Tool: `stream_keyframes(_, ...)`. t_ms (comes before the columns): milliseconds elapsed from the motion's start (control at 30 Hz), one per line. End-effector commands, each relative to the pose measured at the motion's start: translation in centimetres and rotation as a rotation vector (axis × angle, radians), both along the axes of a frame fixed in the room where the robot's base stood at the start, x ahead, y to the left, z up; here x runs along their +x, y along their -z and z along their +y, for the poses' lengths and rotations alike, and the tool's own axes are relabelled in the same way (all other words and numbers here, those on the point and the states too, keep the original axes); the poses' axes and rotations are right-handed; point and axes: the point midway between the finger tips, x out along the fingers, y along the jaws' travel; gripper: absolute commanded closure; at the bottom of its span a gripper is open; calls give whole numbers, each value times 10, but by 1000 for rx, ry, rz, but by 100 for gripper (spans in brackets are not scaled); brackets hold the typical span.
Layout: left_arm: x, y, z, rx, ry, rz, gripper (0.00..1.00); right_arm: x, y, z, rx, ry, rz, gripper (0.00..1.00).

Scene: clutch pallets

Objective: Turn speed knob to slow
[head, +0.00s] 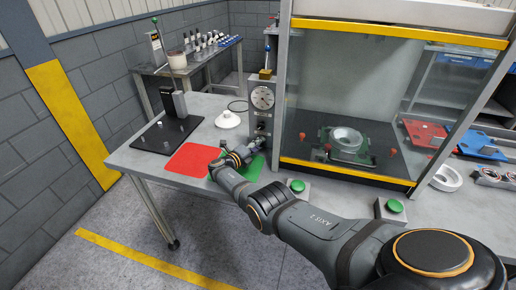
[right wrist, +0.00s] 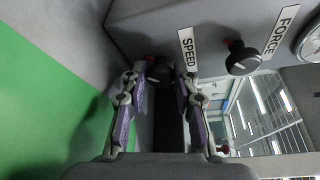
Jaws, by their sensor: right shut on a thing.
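The black speed knob (right wrist: 159,70) sits on a grey panel beside the white SPEED label (right wrist: 187,48) in the right wrist view. My right gripper (right wrist: 160,82) has its two purple-padded fingers on either side of the knob and is shut on it. The knob's pointer and setting cannot be made out. In the head view my right gripper (head: 245,152) reaches the lower part of the grey post with the dial gauge (head: 262,98), and the arm hides much of the panel. My left gripper is not in view.
A second black knob, the force knob (right wrist: 241,60), is close by under the FORCE label (right wrist: 281,32). A green mat (head: 250,169) and a red mat (head: 192,160) lie on the table. A glass-fronted press enclosure (head: 345,172) stands right of the post. Green push buttons (head: 297,186) line the front edge.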

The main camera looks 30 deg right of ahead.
Motion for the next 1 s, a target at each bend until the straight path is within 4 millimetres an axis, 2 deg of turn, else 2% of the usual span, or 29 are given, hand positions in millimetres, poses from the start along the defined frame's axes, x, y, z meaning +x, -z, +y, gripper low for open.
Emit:
stream_keyframes(567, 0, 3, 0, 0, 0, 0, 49, 0, 1, 1, -16, -1, 23, 100)
stream_keyframes(600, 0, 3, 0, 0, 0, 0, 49, 0, 1, 1, -16, -1, 23, 66)
stream_keyframes(700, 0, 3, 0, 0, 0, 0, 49, 0, 1, 1, -16, -1, 23, 52)
stream_keyframes(733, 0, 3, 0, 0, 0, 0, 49, 0, 1, 1, -17, 0, 22, 49)
stream_keyframes(1000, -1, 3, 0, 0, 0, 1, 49, 0, 1, 0, -15, -1, 20, 49)
